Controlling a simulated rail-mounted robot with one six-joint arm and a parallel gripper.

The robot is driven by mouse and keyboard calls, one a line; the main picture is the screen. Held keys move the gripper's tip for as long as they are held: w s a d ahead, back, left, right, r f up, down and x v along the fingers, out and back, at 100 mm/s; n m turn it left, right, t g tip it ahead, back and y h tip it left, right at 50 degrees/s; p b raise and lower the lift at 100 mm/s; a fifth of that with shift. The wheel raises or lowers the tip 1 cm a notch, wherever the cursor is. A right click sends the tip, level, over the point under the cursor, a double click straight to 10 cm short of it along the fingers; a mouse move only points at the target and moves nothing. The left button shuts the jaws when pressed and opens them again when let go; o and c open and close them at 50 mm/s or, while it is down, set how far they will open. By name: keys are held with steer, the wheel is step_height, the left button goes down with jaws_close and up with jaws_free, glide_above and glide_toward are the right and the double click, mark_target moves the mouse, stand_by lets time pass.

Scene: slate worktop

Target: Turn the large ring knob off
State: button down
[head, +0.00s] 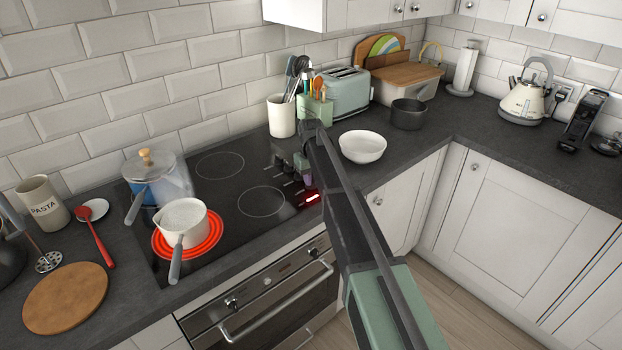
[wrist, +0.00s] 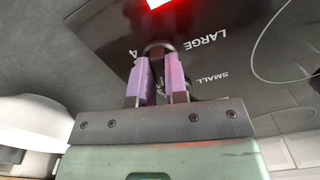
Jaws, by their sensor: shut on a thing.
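My gripper (wrist: 162,80), with purple fingers, is shut on a dark round knob (wrist: 158,46) on the black hob. The printed word LARGE lies right beside this knob in the wrist view. A red light (wrist: 168,8) glows just past the knob; the same red light (head: 313,198) shows in the head view at the hob's right front. In the head view my gripper (head: 308,181) is mostly covered by my arm, and the held knob is hidden. The front-left ring (head: 159,247) glows red under a white saucepan (head: 181,220).
A glass pot (head: 172,180) with a lid stands behind the saucepan. A white bowl (head: 362,147) sits on the worktop right of my gripper, with a dark pot (head: 408,114) beyond. A utensil holder (head: 281,116) stands behind. The hob's right-hand rings (head: 262,202) are bare.

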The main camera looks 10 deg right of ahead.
steer(key=shift+n, duration=1.3)
steer(key=c, duration=1.1)
jaws_free()
steer(key=shift+c, duration=0.2)
step_height(320, 180, up, 11)
steer(key=p, duration=1)
steer(key=shift+f+p, duration=0.15)
steer(key=shift+p, duration=0.25)
